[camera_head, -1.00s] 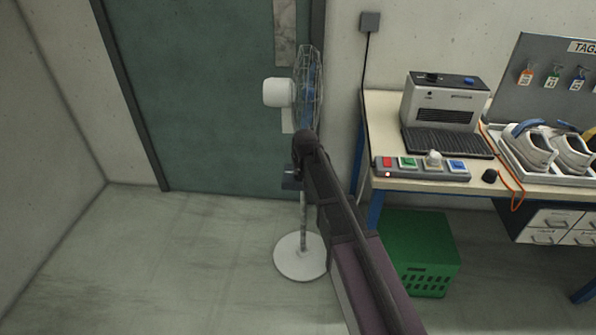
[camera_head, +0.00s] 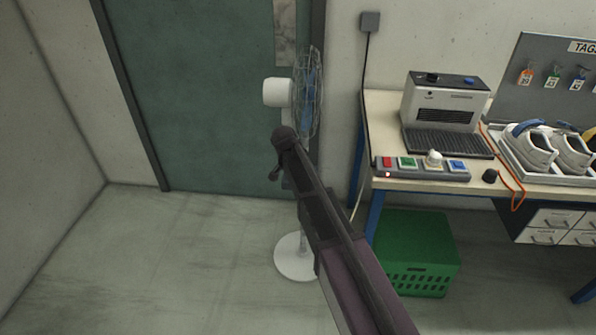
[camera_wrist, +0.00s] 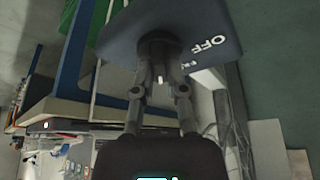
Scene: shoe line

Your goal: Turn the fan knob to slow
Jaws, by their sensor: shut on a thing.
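The fan (camera_head: 307,95) stands in front of the teal door, with a white motor housing, a wire cage and a round white base. In the wrist view, its dark control box (camera_wrist: 225,30) fills the top, with white "OFF" lettering that appears rotated. A second small white label beside the knob is mostly hidden. The round dark fan knob (camera_wrist: 158,42) sits on the box. My gripper (camera_wrist: 160,72) is shut on the knob, with a finger on either side. In the head view my arm covers the control box and most of the pole. I cannot read the knob's pointer.
The floor left of the fan is clear.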

